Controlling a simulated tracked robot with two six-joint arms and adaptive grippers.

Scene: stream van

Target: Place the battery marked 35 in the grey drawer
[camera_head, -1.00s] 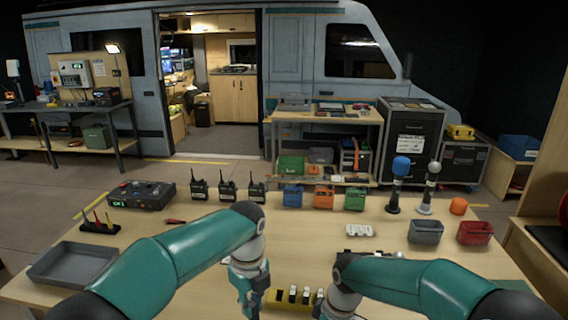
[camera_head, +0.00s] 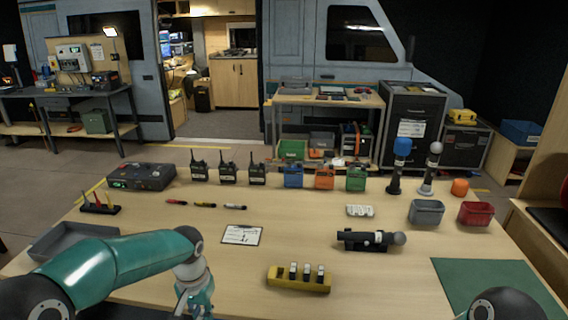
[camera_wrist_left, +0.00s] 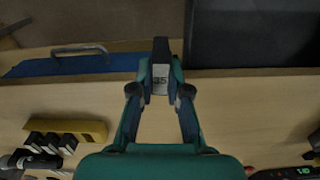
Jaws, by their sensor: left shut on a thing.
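In the left wrist view my left gripper (camera_wrist_left: 160,85) is shut on a dark battery with a pale label marked 35 (camera_wrist_left: 159,74). The battery is held upright between the fingertips, near the table edge. A dark grey open space, which looks like the pulled-out grey drawer (camera_wrist_left: 255,35), lies beyond the edge at upper right, beside the battery. In the head view my left gripper (camera_head: 195,306) is at the bottom, partly cut off, and the battery cannot be made out. My right gripper is out of view.
A yellow holder (camera_head: 283,284) with several batteries stands near the front of the table. A blue drawer front with a handle (camera_wrist_left: 85,62) is at upper left in the wrist view. A grey tray (camera_head: 65,243), a clipboard (camera_head: 242,235) and a green mat (camera_head: 490,282) lie on the table.

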